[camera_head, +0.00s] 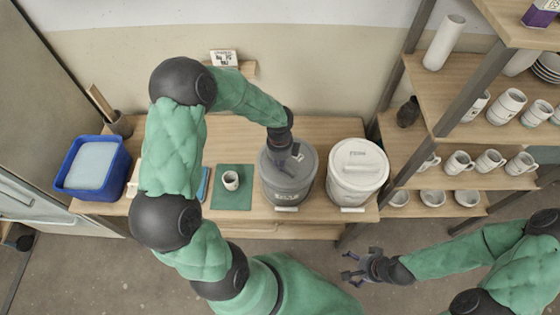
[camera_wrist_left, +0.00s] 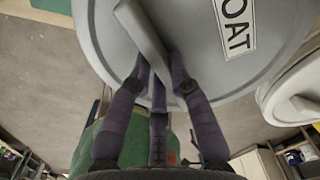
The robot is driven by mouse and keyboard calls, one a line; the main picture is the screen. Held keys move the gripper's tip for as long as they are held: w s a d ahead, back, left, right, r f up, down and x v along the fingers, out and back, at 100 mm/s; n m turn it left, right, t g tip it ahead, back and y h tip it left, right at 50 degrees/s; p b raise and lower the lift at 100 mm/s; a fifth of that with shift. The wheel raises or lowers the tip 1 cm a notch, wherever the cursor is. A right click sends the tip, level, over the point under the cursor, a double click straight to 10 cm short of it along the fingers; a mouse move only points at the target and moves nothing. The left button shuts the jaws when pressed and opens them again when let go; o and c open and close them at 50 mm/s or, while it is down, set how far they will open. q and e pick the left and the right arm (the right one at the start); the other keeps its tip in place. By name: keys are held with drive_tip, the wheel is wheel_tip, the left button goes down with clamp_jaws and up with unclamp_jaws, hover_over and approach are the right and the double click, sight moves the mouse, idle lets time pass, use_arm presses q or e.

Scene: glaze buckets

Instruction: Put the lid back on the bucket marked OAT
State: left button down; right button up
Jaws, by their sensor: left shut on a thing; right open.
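A grey round lid (camera_wrist_left: 205,45) fills the top of the left wrist view. It has a raised bar handle and a label reading OAT. My left gripper (camera_wrist_left: 160,75) is shut on the bar handle; in the head view this gripper (camera_head: 288,158) is above the grey bucket (camera_head: 287,190). The lid covers the bucket's mouth from above; I cannot tell whether it is seated on the rim or slightly above it. The writing on the bucket is too small to read surely. My right gripper (camera_head: 352,268) is open and empty, in front of the bench.
A white lidded bucket (camera_head: 357,175) stands close to the right of the grey one. A cup (camera_head: 231,180) stands on a green mat (camera_head: 232,202) to the left. A blue tub (camera_head: 92,165) is at the far left. Shelves with pottery (camera_head: 470,165) stand at the right.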

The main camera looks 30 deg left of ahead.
use_arm(q)
drive_tip(key=shift+f, duration=0.15)
idle(0.4)
drive_tip(key=c, duration=0.6)
unclamp_jaws()
drive_tip(key=shift+r+p, duration=3.25)
drive_tip(key=shift+r, duration=0.3)
clamp_jaws()
